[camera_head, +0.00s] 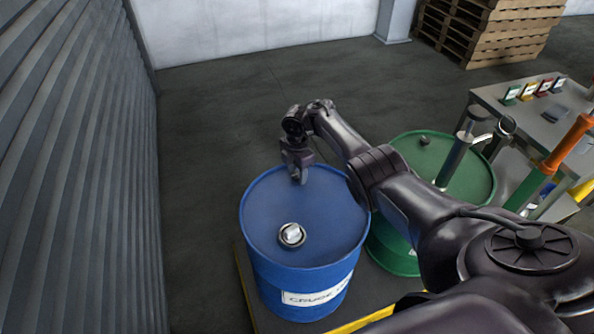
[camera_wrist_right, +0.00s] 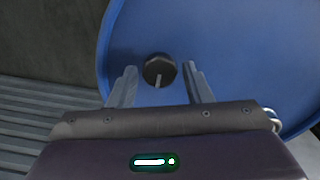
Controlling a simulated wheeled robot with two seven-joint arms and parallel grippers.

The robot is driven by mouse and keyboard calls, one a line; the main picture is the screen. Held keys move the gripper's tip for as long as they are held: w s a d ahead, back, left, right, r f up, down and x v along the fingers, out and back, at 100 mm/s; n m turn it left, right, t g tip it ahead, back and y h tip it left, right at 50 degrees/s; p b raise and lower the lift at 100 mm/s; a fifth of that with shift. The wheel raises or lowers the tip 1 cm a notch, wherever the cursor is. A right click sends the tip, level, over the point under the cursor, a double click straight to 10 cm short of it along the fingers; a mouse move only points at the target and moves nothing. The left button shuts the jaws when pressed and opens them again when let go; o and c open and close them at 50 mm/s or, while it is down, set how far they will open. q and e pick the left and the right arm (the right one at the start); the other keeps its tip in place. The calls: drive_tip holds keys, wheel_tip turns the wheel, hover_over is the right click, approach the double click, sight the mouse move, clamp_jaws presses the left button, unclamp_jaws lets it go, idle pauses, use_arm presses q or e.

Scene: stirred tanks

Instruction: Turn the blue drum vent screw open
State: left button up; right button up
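The blue drum (camera_head: 300,275) stands upright with its closed top facing up. Its vent screw (camera_wrist_right: 159,67), a dark round knob with a light line on it, shows in the right wrist view on the blue lid. In the head view my gripper hides the screw. My right gripper (camera_head: 300,178) hangs over the far part of the lid. In the right wrist view my right gripper (camera_wrist_right: 160,84) has its two fingers apart, one to each side of the screw, with visible gaps. I cannot tell whether the fingertips reach down around it. My left gripper is out of view.
A white-capped fitting (camera_head: 292,234) sits on the lid's near part. A green drum (camera_head: 395,250) stands close on the right, below my right arm. A bench (camera_head: 490,95) with small coloured items is farther right. A corrugated wall (camera_head: 80,160) is on the left.

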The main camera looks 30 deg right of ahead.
sight(297, 175)
drive_tip(key=shift+o, duration=0.7)
wheel_tip(297, 175, up, 8)
drive_tip(key=shift+f+p, duration=0.1)
drive_tip(key=shift+p, duration=1.05)
drive_tip(key=shift+f, duration=0.1)
